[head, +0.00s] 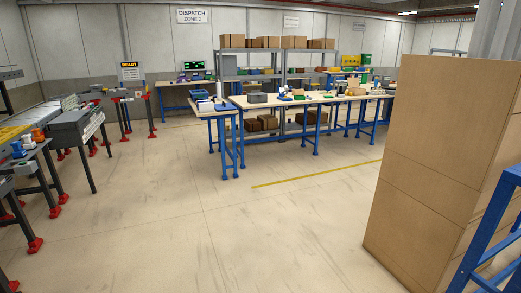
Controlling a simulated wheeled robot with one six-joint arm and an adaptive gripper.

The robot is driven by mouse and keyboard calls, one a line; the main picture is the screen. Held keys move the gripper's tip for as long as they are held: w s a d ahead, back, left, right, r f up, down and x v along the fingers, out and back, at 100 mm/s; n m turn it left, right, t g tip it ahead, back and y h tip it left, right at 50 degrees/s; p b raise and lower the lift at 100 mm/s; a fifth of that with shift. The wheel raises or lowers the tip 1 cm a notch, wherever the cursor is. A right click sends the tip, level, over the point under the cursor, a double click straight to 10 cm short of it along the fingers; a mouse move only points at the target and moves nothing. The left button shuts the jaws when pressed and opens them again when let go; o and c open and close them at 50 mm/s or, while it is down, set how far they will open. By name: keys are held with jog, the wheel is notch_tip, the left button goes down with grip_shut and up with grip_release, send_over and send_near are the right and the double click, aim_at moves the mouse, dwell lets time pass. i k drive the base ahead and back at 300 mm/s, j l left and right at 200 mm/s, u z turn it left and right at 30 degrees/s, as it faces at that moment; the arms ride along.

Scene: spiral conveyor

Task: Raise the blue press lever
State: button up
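I cannot make out a blue press lever for certain. A small wooden-topped table with blue legs (213,113) stands near the middle of the head view. A blue tray (199,94) and white items lie on it, too small to tell apart. Small blue and white things (285,92) stand on the long workbench (310,100) behind and to the right. My gripper is not in view.
A tall stack of cardboard boxes (425,150) blocks the right, beside a blue metal frame (480,255). Conveyor equipment with red feet (75,130) lines the left. Shelves with boxes (262,42) stand behind. The middle floor (220,220) is clear.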

aim_at(285, 87)
jog(key=i, duration=7.55)
jog(key=i+z, duration=0.15)
jog(key=i, duration=0.45)
jog(key=i+j+z, duration=0.2)
jog(key=i, duration=0.4)
